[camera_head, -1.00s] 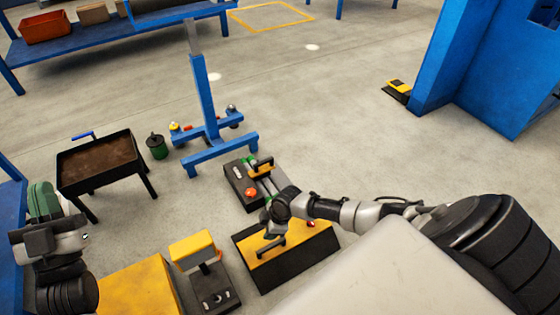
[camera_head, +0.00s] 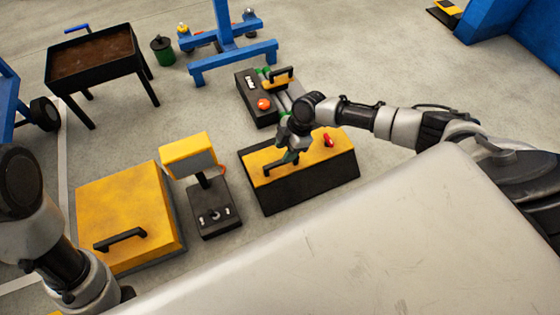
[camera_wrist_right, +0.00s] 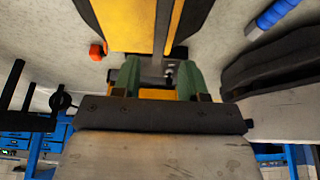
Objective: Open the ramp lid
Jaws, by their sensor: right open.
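A low black box (camera_head: 312,187) with a yellow lid (camera_head: 322,147) stands on the floor right of centre in the head view. A black bar handle (camera_head: 278,166) is on the lid's left part, and a small red part (camera_head: 328,140) is on its right. My right gripper (camera_head: 290,155) is over the lid, close to the handle. In the right wrist view, its green fingers (camera_wrist_right: 160,78) are open, with a dark bar between them and yellow surface (camera_wrist_right: 115,25) beyond. I cannot tell whether they touch the bar. My left gripper is not visible; only my left arm shows.
A yellow box (camera_head: 125,195) with a black handle (camera_head: 120,239) and a black stand with a yellow hood (camera_head: 188,153) are to the left. Behind the black box is a black unit with an orange button (camera_head: 264,104). A brown-topped cart (camera_head: 95,57) is at upper left.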

